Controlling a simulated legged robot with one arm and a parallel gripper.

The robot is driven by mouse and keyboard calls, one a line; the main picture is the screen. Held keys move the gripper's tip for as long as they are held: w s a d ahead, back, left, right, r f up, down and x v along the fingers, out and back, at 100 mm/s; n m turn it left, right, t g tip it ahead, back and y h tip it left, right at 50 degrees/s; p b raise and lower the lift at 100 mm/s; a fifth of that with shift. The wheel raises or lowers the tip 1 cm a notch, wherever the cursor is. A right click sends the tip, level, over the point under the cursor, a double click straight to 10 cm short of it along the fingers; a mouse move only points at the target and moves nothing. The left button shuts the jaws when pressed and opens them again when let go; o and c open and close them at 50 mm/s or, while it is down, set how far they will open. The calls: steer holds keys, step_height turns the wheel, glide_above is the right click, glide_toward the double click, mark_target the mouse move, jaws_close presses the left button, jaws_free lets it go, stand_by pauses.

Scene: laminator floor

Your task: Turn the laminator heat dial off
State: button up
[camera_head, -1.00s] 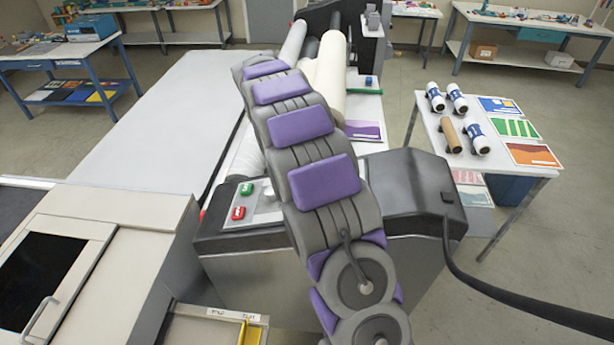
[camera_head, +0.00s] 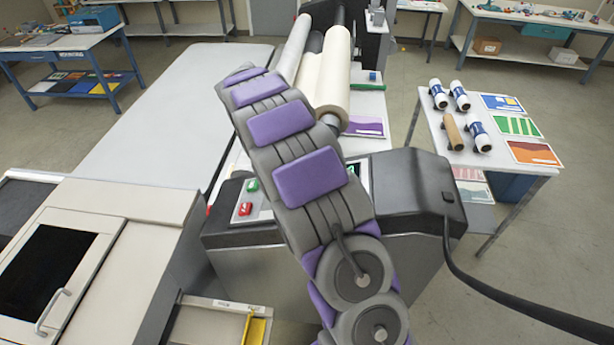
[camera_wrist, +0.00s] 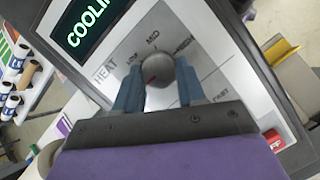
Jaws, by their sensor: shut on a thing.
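In the wrist view the heat dial (camera_wrist: 158,71) is a round grey knob on a light panel. LOW, MID and HIGH are printed around it, with HEAT to its left. A red mark on the knob points to the lower left, below LOW. My gripper (camera_wrist: 159,82) is shut on the dial, one blue-grey finger on each side. Any label below LOW is hidden by the left finger. A dark display (camera_wrist: 88,25) shows green letters reading COOLIN, cut off by the frame edge. In the head view my arm hides the dial and gripper on the laminator's control housing (camera_head: 412,190).
A green button (camera_head: 253,185) and a red button (camera_head: 245,209) sit on the panel left of my arm. A black cable (camera_head: 500,302) runs off the housing's right side. A side table (camera_head: 480,165) with several rolls stands right. A beige cabinet (camera_head: 120,210) stands left.

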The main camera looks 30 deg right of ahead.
steer(key=shift+r, duration=0.1)
stand_by(0.3)
steer(key=o, duration=1.1)
steer(key=shift+s, duration=0.1)
steer(key=shift+c, duration=0.2)
